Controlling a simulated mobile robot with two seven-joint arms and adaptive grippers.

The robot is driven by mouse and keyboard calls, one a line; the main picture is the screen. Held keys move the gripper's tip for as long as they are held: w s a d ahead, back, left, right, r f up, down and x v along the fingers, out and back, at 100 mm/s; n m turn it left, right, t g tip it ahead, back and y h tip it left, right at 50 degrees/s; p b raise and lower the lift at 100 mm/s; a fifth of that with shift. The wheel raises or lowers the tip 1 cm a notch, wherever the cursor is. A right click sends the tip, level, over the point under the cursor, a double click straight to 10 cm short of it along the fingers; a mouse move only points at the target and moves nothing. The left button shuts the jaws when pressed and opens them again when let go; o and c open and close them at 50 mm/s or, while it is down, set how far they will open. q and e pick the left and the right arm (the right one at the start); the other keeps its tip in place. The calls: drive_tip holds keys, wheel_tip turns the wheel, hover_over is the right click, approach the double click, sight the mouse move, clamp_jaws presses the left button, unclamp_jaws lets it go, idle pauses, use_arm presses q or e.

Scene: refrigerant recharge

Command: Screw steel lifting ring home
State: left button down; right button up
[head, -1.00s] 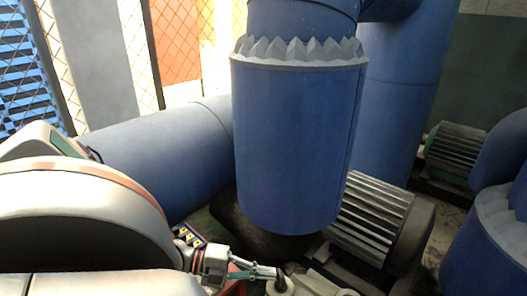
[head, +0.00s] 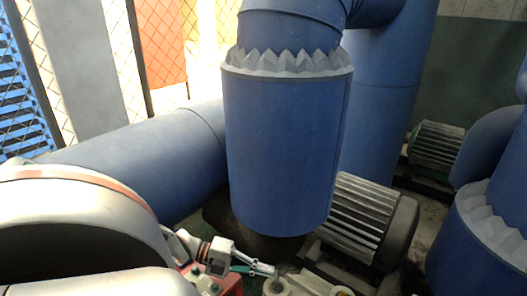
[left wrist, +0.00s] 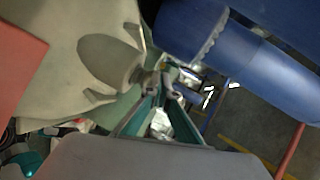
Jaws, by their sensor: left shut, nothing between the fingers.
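My left gripper (head: 273,270) comes in from the lower left, with its fingers closed together and nothing seen between them. Its tips are beside a small grey upright piece (head: 277,284) on a pale cast housing (head: 305,285); this may be the steel lifting ring, but it is too small to tell. Whether the tips touch it is unclear. In the left wrist view the teal fingers (left wrist: 165,92) converge in front of the pale housing (left wrist: 60,70), and no clear ring shape shows. My right gripper is not in view.
A large blue pipe (head: 280,150) with a jagged grey collar stands just behind the housing. A finned motor (head: 355,220) is to its right. A red box (head: 225,284) sits below my left gripper. Another blue pipe (head: 150,160) runs at left.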

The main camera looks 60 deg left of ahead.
use_arm(q)
drive_tip(key=shift+w+r, duration=0.15)
drive_tip(key=shift+w, duration=0.05)
drive_tip(key=v, duration=1.2)
drive_tip(key=shift+s, duration=0.25)
drive_tip(key=shift+d, duration=0.1)
